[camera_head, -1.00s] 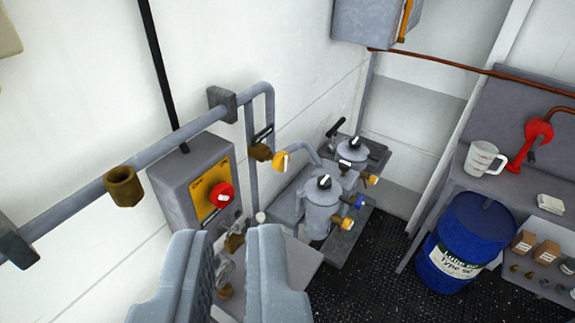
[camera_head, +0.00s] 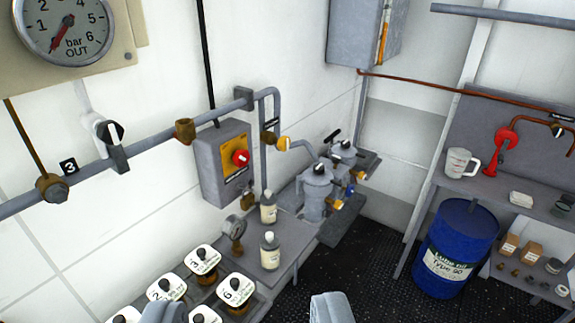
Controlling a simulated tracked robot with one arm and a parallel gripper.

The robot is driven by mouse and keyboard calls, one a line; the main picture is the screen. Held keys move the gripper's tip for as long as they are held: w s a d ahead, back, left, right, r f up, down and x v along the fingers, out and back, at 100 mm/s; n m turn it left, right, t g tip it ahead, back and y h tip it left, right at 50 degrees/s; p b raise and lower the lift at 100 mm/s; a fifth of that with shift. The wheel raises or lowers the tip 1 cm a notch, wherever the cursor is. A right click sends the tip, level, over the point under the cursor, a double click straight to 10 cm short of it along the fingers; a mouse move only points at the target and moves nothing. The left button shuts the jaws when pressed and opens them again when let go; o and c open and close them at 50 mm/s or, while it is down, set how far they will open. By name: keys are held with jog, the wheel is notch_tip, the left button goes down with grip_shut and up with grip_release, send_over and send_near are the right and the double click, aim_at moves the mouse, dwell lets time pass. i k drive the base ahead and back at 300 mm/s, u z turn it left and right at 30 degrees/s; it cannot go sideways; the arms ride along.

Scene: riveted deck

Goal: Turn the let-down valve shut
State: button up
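No label that I can read names the let-down valve, so I cannot tell which one it is. A yellow-handled valve (camera_head: 284,143) sits on the grey pipe's down-leg, right of a grey box with a red knob (camera_head: 240,158). A valve with a black and white handle (camera_head: 109,132) is on the pipe at left. More yellow and blue handles (camera_head: 350,190) show by the grey canisters (camera_head: 316,189). My gripper (camera_head: 252,312) is at the bottom edge, its fingertips wide apart and empty, clear of all valves.
A round gauge marked bar OUT (camera_head: 66,28) is at upper left. Bottles (camera_head: 269,252) and several numbered caps (camera_head: 204,260) stand on the bench below. A blue drum (camera_head: 462,240) and a shelf with a jug (camera_head: 459,162) are at right. Dark floor (camera_head: 370,270) lies open between.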

aim_at(283, 144)
jog(key=z, duration=0.4)
jog(key=i, duration=1.25)
jog(key=u, duration=0.85)
jog(key=i, duration=0.75)
jog(key=z, duration=0.05)
